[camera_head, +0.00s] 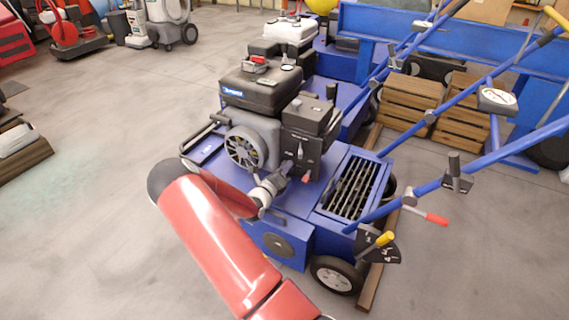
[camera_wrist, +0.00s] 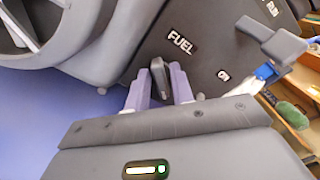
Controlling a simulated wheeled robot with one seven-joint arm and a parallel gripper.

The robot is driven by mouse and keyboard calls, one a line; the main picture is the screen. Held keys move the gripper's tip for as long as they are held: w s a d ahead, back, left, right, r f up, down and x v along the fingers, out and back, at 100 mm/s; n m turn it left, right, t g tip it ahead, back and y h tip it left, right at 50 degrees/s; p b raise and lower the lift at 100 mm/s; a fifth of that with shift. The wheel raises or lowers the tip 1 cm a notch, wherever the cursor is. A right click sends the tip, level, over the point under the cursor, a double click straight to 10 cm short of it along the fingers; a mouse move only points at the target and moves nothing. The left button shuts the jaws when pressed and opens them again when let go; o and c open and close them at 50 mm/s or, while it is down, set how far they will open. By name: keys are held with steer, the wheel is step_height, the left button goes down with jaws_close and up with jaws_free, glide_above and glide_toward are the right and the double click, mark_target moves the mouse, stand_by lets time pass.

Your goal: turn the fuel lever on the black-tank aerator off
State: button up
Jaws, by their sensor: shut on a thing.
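The black-tank aerator (camera_head: 262,88) stands in the middle of the head view, with a blue deck and a dark engine. In the wrist view, its dark panel (camera_wrist: 205,58) bears a white FUEL label and a smaller ON label to the right. The fuel lever (camera_wrist: 158,76) is a short dark grey tab beside the FUEL label. My gripper (camera_wrist: 159,88) has a finger on each side of this lever and is shut on it. In the head view my gripper (camera_head: 284,180) reaches the engine's lower front; the fuel lever is too small to make out there.
Another grey lever (camera_wrist: 271,39) sits right of the panel near a RUN label. A white-tank aerator (camera_head: 290,30) stands behind. Blue handlebars (camera_head: 468,92) rise at the right, near wooden crates (camera_head: 410,100). The floor at left is mostly open.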

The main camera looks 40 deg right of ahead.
steer(key=n+p, duration=0.2)
steer(key=n, duration=0.2)
steer(key=shift+n+p, duration=0.3)
steer(key=shift+p, duration=0.1)
steer(key=shift+w+a+f+n+p, duration=0.1)
steer(key=shift+n+p, duration=0.7)
steer(key=shift+n, duration=1.1)
steer(key=o, duration=0.7)
steer(key=v, duration=0.7)
steer(key=shift+s+a, duration=0.2)
steer(key=shift+a, duration=0.15)
